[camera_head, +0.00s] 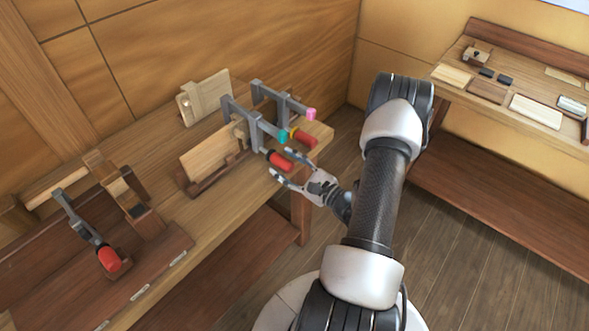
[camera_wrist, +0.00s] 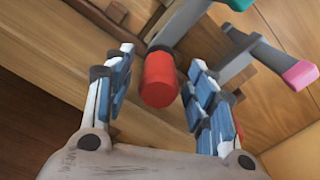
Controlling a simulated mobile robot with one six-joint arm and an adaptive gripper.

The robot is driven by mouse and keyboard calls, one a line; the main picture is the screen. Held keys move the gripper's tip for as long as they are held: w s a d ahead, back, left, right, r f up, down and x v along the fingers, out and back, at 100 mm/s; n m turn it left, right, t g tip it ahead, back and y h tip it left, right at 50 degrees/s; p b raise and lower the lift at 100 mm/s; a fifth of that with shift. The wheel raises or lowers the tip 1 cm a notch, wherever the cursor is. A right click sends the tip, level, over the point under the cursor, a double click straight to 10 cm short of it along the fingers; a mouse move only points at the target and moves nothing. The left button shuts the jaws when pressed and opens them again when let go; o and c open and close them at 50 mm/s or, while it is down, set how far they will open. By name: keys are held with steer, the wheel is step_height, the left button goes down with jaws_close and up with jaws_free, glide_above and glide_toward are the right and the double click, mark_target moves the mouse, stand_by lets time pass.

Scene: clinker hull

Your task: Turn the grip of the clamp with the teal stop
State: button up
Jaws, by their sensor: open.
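The clamp with the teal stop (camera_head: 282,136) stands on the workbench, a grey bar clamp at a wooden plank. Its red grip (camera_head: 279,161) points toward my gripper. My gripper (camera_head: 280,165) is open around the grip's end, one finger on each side. In the wrist view the red grip (camera_wrist: 160,80) lies between the fingers of my gripper (camera_wrist: 160,75), with a gap visible on both sides. The teal stop (camera_wrist: 238,4) shows at the top edge of the wrist view.
A second clamp with a pink stop (camera_head: 311,114) and a red grip (camera_head: 305,138) stands close behind on the right. Another red-handled clamp (camera_head: 108,259) is at the bench's left. A side bench (camera_head: 470,58) with small blocks is at right; floor between is clear.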

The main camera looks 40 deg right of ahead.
steer(key=s, duration=1.1)
steer(key=shift+s+d, duration=0.4)
stand_by(0.7)
